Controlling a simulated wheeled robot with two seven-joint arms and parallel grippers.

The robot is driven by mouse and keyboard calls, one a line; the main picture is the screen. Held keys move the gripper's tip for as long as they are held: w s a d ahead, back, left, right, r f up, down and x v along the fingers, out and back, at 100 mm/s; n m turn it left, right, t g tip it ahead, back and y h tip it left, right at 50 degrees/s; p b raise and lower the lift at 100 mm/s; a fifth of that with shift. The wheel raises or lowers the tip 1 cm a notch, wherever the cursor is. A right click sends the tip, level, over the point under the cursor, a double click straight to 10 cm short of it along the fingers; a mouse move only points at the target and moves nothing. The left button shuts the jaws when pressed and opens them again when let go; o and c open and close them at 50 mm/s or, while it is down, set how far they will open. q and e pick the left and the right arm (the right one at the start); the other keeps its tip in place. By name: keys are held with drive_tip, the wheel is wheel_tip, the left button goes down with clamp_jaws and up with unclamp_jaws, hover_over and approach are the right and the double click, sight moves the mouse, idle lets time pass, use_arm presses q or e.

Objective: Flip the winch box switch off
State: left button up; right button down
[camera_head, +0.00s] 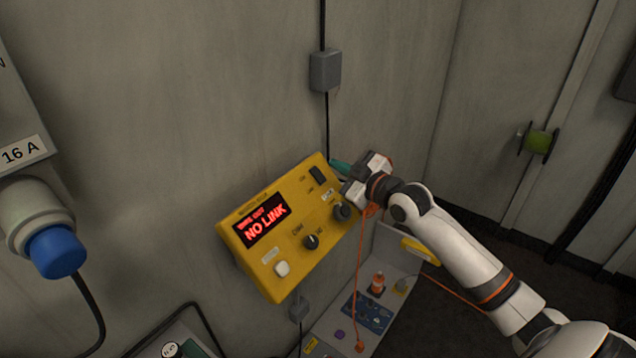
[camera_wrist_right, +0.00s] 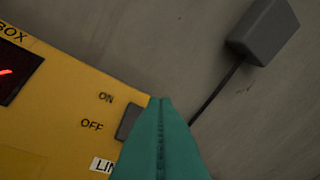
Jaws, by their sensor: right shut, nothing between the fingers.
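The yellow winch box (camera_head: 270,275) is mounted on the grey wall, and its display (camera_head: 263,222) reads "NO LINK" in red. Its dark rocker switch (camera_head: 317,173) is near the upper right corner; the right wrist view shows the switch (camera_wrist_right: 128,121) beside ON and OFF labels, partly hidden by my fingers. My right gripper (camera_head: 338,165) is shut and empty, its teal fingertips (camera_wrist_right: 160,102) together at the box's right edge, close to the switch. I cannot tell whether they touch it or which way it is set. My left gripper is not in view.
A grey cable box (camera_head: 325,70) is above. A blue plug (camera_head: 56,250) is at left. An orange cord (camera_head: 359,290) hangs by my right gripper, over a light grey surface with small items.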

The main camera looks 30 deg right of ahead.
sight(315, 168)
drive_tip(key=shift+w+a+f+b, duration=0.3)
drive_tip(key=shift+w+f+b, duration=0.2)
drive_tip(key=shift+w+f, duration=0.3)
drive_tip(key=shift+w+a+f+b, duration=0.25)
drive_tip(key=shift+w+f+b, duration=0.3)
drive_tip(key=shift+f, duration=0.4)
drive_tip(key=shift+w+f, duration=0.15)
idle(0.7)
